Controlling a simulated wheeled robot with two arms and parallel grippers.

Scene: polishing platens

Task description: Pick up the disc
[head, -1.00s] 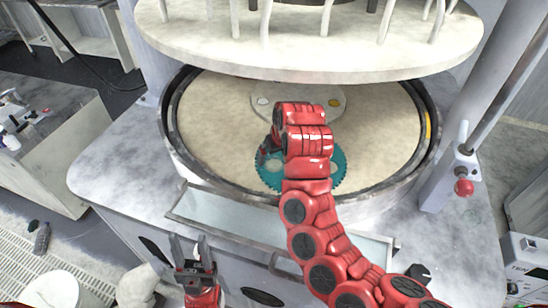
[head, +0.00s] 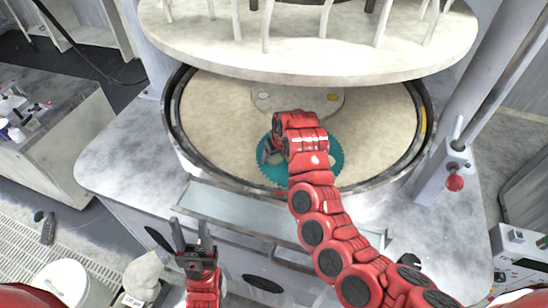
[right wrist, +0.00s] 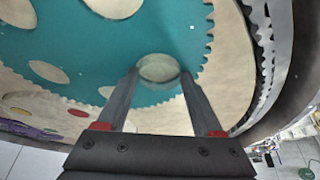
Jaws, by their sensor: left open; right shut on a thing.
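A pale, glassy round disc (right wrist: 158,68) sits between the fingertips of my right gripper (right wrist: 160,76) in the right wrist view. The gripper is shut on it. Behind it is a teal toothed carrier (right wrist: 120,40) with round holes; I cannot tell whether the disc is clear of the carrier. In the head view the teal carrier (head: 332,168) lies on the beige platen (head: 215,130), and my right arm hides the disc and most of the right gripper. My left gripper (head: 191,230) is open and empty in front of the machine, low in the view.
A round upper plate (head: 300,60) with rods overhangs the back. The platen's raised rim (head: 172,135) surrounds it.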

